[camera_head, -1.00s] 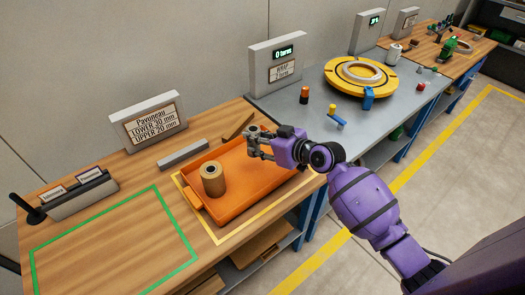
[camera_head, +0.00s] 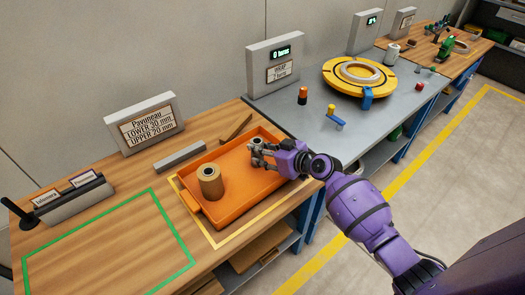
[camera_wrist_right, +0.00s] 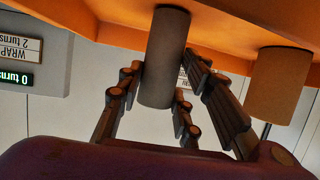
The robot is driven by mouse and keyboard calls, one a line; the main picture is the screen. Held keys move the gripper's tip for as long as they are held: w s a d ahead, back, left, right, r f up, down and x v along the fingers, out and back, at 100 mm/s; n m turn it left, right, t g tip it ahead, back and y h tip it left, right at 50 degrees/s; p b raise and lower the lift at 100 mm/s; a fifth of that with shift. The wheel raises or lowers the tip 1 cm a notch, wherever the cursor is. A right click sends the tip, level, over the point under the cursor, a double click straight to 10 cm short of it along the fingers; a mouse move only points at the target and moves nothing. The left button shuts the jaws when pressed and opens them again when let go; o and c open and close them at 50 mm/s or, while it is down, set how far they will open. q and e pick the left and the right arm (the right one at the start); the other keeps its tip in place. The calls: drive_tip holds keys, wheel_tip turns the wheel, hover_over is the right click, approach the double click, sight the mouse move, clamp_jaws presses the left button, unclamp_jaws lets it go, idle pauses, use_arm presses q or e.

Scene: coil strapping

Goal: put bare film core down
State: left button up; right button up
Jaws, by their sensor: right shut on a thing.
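My right gripper (camera_head: 262,152) is over the back right part of the orange tray (camera_head: 237,200). It is shut on a slim grey tube, the bare film core (camera_wrist_right: 165,60), which stands between the fingers in the right wrist view. The core's round end (camera_head: 257,142) shows above the fingers in the head view. Its other end is close to the tray floor; I cannot tell whether it touches. A wider brown roll (camera_head: 210,183) stands upright in the tray, left of the gripper and apart from it; the roll also shows in the right wrist view (camera_wrist_right: 279,85). My left gripper is not in view.
A grey bar (camera_head: 180,157) and a brown strip (camera_head: 236,127) lie behind the tray. A green outlined area (camera_head: 165,222) at left is empty. A yellow turntable (camera_head: 345,82) and small parts stand on the grey table at right.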

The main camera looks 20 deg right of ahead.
drive_tip(key=o, duration=1.2)
drive_tip(key=shift+f, duration=0.1)
drive_tip(key=shift+c, duration=0.2)
drive_tip(key=shift+r, duration=0.3)
drive_tip(key=f+v, duration=0.1)
drive_tip(key=v, duration=1)
drive_tip(key=s+f+m+g+h, duration=0.2)
drive_tip(key=s+f+m+h, duration=0.1)
drive_tip(key=s+f, duration=1.15)
drive_tip(key=s+a+f+h, duration=0.1)
drive_tip(key=s+f, duration=0.1)
drive_tip(key=s, duration=0.5)
drive_tip(key=s+a+f+m+g+h, duration=0.1)
drive_tip(key=s+a+f, duration=0.1)
drive_tip(key=s, duration=0.6)
drive_tip(key=s+a+f+m+h, duration=0.1)
drive_tip(key=s+a+f, duration=0.1)
drive_tip(key=s, duration=0.6)
drive_tip(key=shift+f+g+h, duration=0.3)
drive_tip(key=shift+f, duration=0.05)
drive_tip(key=shift+s, duration=0.1)
